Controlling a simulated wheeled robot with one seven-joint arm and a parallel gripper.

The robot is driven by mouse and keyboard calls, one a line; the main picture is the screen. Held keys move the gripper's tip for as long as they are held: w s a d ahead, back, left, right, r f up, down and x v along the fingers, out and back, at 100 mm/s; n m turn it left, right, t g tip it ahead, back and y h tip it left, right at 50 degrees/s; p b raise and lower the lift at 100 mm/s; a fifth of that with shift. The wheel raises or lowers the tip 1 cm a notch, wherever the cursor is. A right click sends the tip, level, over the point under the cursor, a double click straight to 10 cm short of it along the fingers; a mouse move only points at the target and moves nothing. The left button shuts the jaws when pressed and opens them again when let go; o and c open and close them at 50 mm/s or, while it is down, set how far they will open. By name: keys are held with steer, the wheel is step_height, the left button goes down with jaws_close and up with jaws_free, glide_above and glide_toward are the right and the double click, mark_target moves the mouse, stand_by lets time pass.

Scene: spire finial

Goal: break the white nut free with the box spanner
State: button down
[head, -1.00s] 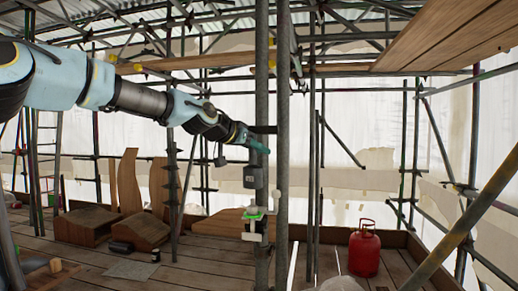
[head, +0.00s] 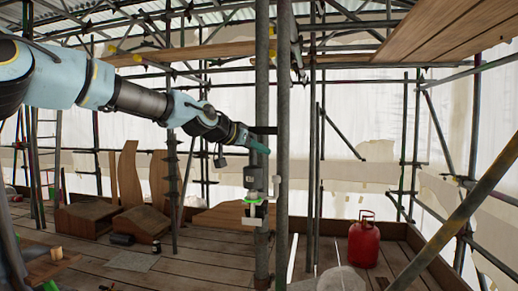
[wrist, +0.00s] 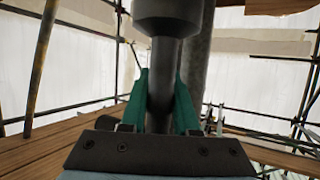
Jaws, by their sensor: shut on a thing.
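My gripper (head: 262,145) is at the end of the outstretched arm, beside the grey upright pole. In the wrist view its green fingers (wrist: 162,85) are shut on a grey round shaft, the box spanner (wrist: 165,58), which widens into a thick head at the top of that view. In the head view a dark block (head: 250,178) shows just below the gripper; whether it is the spanner's end is unclear. Below it is a bright green piece (head: 257,202) with pale parts around it. A small white stub (head: 277,185) at its right may be the white nut; contact is not clear.
Scaffold poles stand close together here, one (head: 283,120) just right of my gripper. A diagonal pole (head: 440,220) crosses the right side. A red gas bottle (head: 363,245) and wooden boxes (head: 85,220) stand on the plank deck.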

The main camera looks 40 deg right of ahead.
steer(key=shift+f+b, duration=1.05)
steer(key=shift+f, duration=0.8)
steer(key=shift+s, duration=0.1)
steer(key=shift+n+t+b, duration=0.6)
steer(key=shift+t+b, duration=0.05)
steer(key=shift+t, duration=0.05)
steer(key=shift+n+t+b, duration=0.3)
steer(key=shift+t, duration=0.1)
steer(key=shift+w+r+n+t, duration=0.1)
steer(key=shift+w+n+t, duration=0.1)
steer(key=shift+n+t, duration=0.1)
steer(key=shift+t+y, duration=0.3)
steer(key=shift+y, duration=0.1)
steer(key=shift+w+n, duration=0.1)
steer(key=shift+n, duration=0.4)
steer(key=shift+w+f+n+t+b, duration=0.1)
steer(key=shift+f+n+t+b, duration=0.2)
steer(key=shift+t+b, duration=0.15)
steer(key=shift+a, duration=0.1)
